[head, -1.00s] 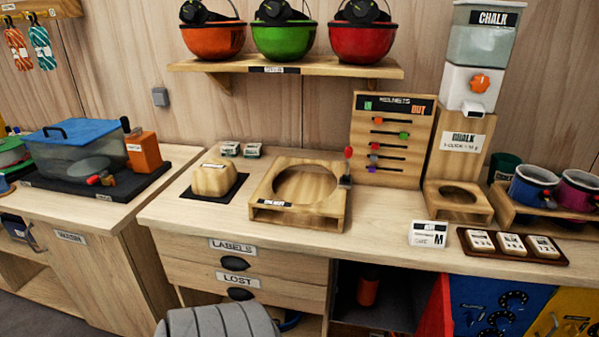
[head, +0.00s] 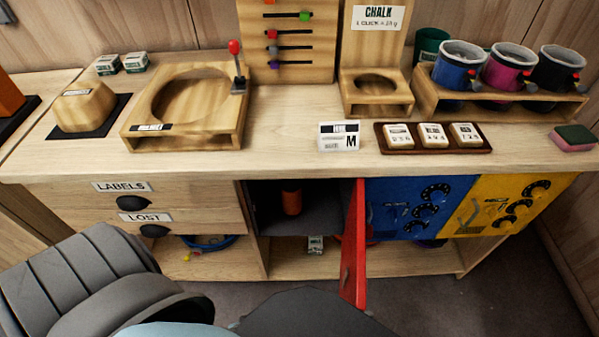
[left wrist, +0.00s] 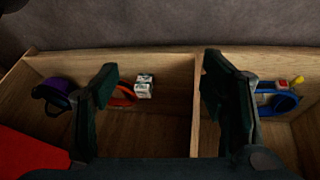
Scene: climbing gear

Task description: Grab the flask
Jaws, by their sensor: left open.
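The flask looks to be the orange cylinder (head: 292,201) standing upright in the dark open locker (head: 265,212) under the counter, in the head view. The locker's red door (head: 355,245) is swung open toward me. My left arm fills the lower left of the head view, and its gripper tips are not seen there. In the left wrist view my left gripper (left wrist: 160,95) is open and empty, with its two dark fingers wide apart above the low shelf. The flask does not show in that view. My right gripper is in neither view.
Below the locker, the low shelf holds a blue loop (head: 208,241) and a small white box (head: 316,244). Blue (head: 390,215) and yellow (head: 490,210) locker fronts with black dials are right of the red door. Two drawers are on the left.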

